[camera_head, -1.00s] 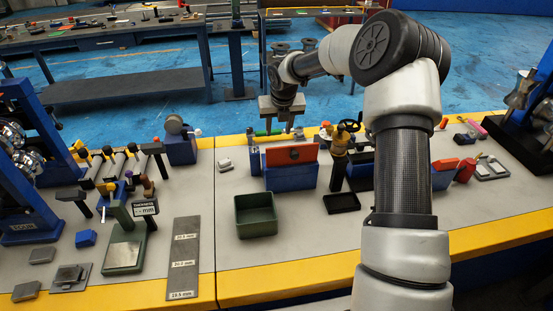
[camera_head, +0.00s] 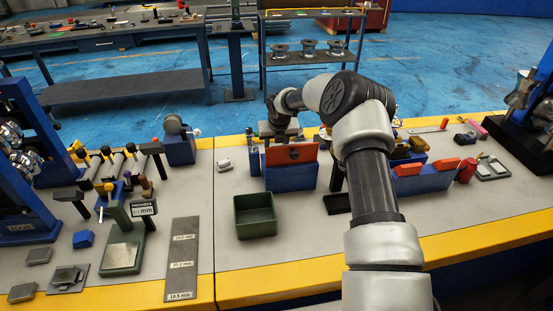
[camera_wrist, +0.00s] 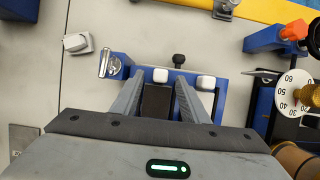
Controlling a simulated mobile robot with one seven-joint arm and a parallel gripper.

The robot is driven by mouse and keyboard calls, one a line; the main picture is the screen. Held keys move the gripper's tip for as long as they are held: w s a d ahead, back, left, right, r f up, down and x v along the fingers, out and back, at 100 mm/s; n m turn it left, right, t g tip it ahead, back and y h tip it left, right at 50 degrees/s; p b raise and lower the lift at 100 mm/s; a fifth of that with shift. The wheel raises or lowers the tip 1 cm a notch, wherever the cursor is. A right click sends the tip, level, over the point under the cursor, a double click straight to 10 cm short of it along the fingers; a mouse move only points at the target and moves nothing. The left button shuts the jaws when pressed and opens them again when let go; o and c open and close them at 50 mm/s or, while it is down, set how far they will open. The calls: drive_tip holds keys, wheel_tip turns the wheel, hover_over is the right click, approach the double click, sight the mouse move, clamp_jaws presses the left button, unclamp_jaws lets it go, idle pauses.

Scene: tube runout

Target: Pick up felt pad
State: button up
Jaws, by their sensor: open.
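My gripper (camera_wrist: 157,98) points down with its two grey fingers apart. In the wrist view a dark block (camera_wrist: 156,103) shows between the fingers, at a blue holder (camera_wrist: 225,88) with white knobs. This block may be the felt pad, but I cannot tell for sure. No gap or contact between fingers and block can be made out clearly. In the head view my gripper (camera_head: 281,131) is low behind a red plate (camera_head: 290,153) on a blue box (camera_head: 290,177). Its fingertips are hidden there.
A green tray (camera_head: 241,230) stands in front of the blue box. A small light grey block (camera_head: 225,165) lies to its left and also shows in the wrist view (camera_wrist: 77,43). A dial (camera_wrist: 298,93) stands close on the right. Bare bench lies around the tray.

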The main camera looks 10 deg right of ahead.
clamp_jaws()
wheel_tip(320, 180, up, 10)
drive_tip(key=shift+p, duration=0.4)
drive_tip(key=c, duration=0.6)
unclamp_jaws()
drive_tip(key=shift+c, duration=0.2)
clamp_jaws()
